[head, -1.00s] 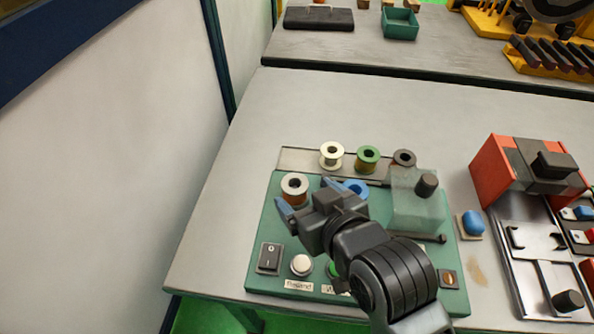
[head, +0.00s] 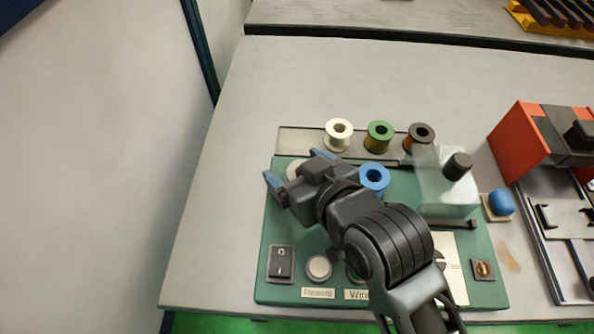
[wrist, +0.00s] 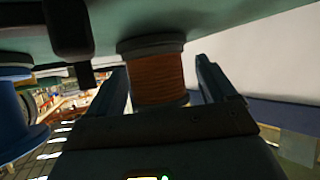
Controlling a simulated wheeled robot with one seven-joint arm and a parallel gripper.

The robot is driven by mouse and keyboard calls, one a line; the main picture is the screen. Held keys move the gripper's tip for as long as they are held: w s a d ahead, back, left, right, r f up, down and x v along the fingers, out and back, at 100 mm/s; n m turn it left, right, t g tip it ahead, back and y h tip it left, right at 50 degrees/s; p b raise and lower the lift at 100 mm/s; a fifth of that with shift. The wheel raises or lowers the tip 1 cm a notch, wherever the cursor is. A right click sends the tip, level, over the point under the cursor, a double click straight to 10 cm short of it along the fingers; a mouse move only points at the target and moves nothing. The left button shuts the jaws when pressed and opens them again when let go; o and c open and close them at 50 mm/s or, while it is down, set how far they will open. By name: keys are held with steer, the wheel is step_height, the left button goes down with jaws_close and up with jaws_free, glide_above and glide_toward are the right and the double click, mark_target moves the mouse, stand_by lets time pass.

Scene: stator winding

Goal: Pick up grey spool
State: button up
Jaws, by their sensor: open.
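The grey spool, wound with copper-brown wire, stands on the green winding machine (head: 258,270). In the head view only part of its pale grey rim (head: 294,168) shows; my gripper hides the rest. In the wrist view its copper winding (wrist: 155,78) and darker flange show between the two fingers. My gripper (head: 293,166) is open, its blue-tipped fingers on either side of the spool. A gap shows between spool and fingers in the wrist view, and I see no grip on it.
A blue spool (head: 374,179) stands close to the right of my gripper. White (head: 339,134), green (head: 379,136) and dark (head: 419,137) spools stand on a rack behind. A clear block (head: 440,185) is further right. The table's left side is free.

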steer(key=c, duration=1.1)
steer(key=shift+o, duration=0.2)
steer(key=shift+r, duration=0.1)
